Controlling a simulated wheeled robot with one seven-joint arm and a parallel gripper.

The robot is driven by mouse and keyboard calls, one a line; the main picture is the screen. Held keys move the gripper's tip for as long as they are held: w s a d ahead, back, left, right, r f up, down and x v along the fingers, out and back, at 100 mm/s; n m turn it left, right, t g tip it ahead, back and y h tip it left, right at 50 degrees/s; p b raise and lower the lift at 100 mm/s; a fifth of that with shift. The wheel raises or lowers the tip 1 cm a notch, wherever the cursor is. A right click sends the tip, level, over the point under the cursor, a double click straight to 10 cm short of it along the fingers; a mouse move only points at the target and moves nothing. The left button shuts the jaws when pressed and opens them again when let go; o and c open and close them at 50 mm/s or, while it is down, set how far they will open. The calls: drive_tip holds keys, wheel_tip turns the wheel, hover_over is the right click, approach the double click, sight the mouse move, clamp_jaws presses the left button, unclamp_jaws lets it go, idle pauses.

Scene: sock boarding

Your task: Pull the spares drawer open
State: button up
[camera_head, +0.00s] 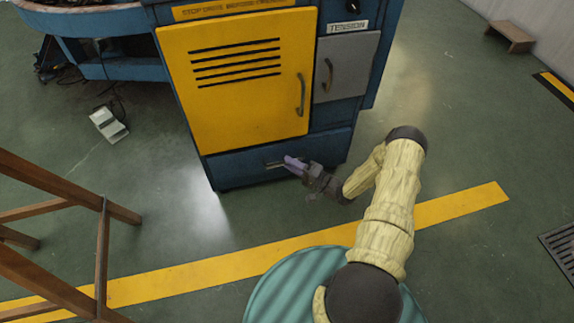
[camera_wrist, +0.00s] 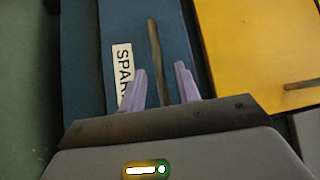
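The spares drawer (camera_head: 237,168) is the low blue front under the yellow door of the blue cabinet, and it looks flush with the cabinet. Its thin bar handle (camera_head: 274,164) is partly covered by my gripper in the head view. My gripper (camera_head: 287,160) is at the drawer front. In the wrist view my gripper (camera_wrist: 162,74) has its two purple fingers apart, with the handle (camera_wrist: 154,50) running between them. I cannot tell whether a finger touches the handle. A white label (camera_wrist: 122,68) beginning "SPAR" is partly hidden by the left finger.
The yellow door (camera_head: 245,90) with its handle and the grey "TENSION" door (camera_head: 345,66) are above the drawer, both shut. A wooden frame (camera_head: 60,190) stands at left, and a pedal-like box (camera_head: 108,124) lies on the floor. The floor before the drawer is clear.

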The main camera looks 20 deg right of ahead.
drive_tip(key=shift+x, duration=0.95)
clamp_jaws()
drive_tip(key=shift+s+d, duration=0.1)
